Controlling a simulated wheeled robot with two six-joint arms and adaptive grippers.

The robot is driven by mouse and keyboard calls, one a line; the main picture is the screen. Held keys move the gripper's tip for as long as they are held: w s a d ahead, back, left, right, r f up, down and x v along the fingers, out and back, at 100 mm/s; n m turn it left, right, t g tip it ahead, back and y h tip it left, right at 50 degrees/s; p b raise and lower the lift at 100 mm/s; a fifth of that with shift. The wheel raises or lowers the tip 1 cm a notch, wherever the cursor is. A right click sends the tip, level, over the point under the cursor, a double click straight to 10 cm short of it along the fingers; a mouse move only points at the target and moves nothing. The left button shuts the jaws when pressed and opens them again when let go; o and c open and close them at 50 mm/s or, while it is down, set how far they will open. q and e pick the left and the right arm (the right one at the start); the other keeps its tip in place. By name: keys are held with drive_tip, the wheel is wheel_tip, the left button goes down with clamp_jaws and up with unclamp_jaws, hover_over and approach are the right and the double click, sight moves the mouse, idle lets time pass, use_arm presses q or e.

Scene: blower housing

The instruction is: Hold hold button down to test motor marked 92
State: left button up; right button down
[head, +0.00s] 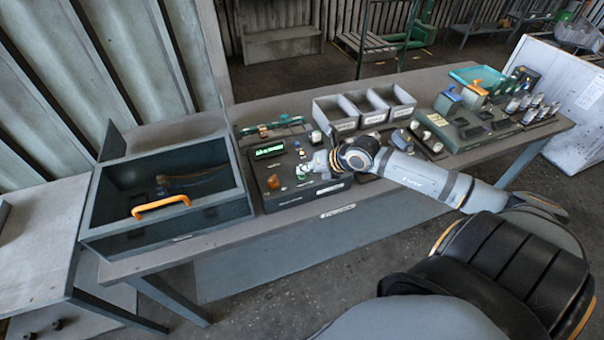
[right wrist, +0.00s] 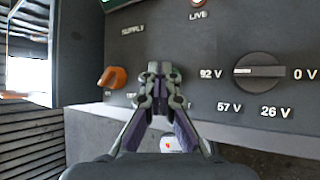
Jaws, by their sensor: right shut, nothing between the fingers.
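The dark test panel (head: 262,165) stands on the bench with a lit green display (head: 268,151). My right gripper (head: 308,170) is over its front part. In the right wrist view the gripper's fingertips (right wrist: 160,72) are together and empty, pointing at the panel between the orange supply knob (right wrist: 112,77) and the black voltage selector (right wrist: 260,72). A sliver of green shows behind the fingertips; the hold button itself and most of its label are hidden, so I cannot tell contact. The selector's white mark points left, towards 92 V. The live lamp (right wrist: 197,2) is partly cut off. The motor marked 92 is not identifiable.
A dark open box with an orange handle (head: 160,205) stands left of the panel. Grey bins (head: 335,115) stand behind my right arm. More devices and parts (head: 475,130) crowd the bench's right side. The bench's front edge is mostly clear.

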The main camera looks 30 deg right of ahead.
sight(305, 176)
drive_tip(key=shift+r, duration=0.15)
idle(0.7)
drive_tip(key=shift+r+p, duration=0.7)
drive_tip(key=shift+p, duration=0.25)
drive_tip(key=shift+r, duration=0.1)
wheel_tip(305, 176, up, 5)
drive_tip(key=p, duration=0.5)
